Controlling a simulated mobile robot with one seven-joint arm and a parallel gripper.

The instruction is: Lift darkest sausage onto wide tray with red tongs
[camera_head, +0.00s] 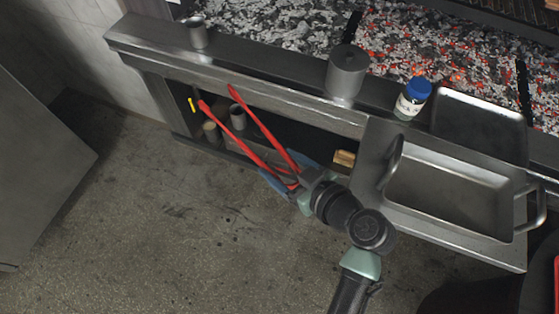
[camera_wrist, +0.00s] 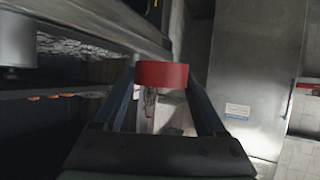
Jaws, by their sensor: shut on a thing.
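My gripper (camera_head: 287,184) is shut on the red tongs (camera_head: 268,128), in front of the counter's open lower shelf. The two long red arms of the tongs spread apart and reach up and left. In the wrist view, a red band of the tongs (camera_wrist: 162,75) lies between my fingers (camera_wrist: 163,105). A wide metal tray (camera_head: 450,197) with two raised handles sits on the side shelf at the right, and looks empty. A second, darker tray (camera_head: 480,122) stands behind it. I cannot make out any sausage for certain in either view.
Grey and glowing coals (camera_head: 410,45) lie behind the metal ledge (camera_head: 270,88). A lidded metal pot (camera_head: 346,75), a blue-capped jar (camera_head: 412,98) and a small metal cup (camera_head: 197,32) stand on the ledge. The lower shelf holds cups and a wooden block (camera_head: 344,158).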

